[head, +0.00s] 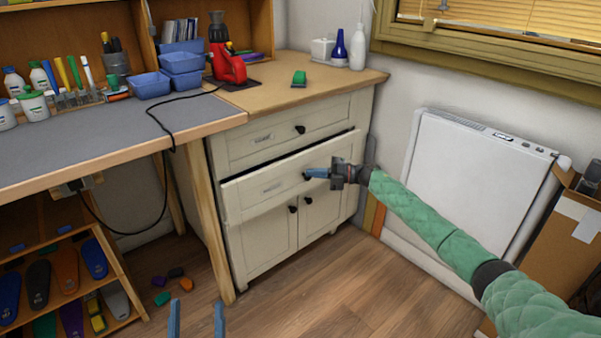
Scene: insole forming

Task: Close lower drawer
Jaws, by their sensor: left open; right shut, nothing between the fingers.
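The white cabinet's lower drawer (252,194) stands out a little from the cabinet, with a dark gap along its top edge. My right gripper (308,174) is shut and empty. Its fingertips are at the drawer front by the dark knob, which they partly cover; I cannot tell if they touch it. My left gripper (196,318) is open at the bottom edge, over the floor, away from the drawer; only its two blue fingers show.
The upper drawer (275,142) is shut, and the cabinet doors (262,235) below are shut. A grey-topped workbench (90,140) adjoins at the left, its wooden leg (205,220) beside the cabinet. A white heater (470,180) and cardboard box (560,235) stand right. Bare floor (330,285) lies in front.

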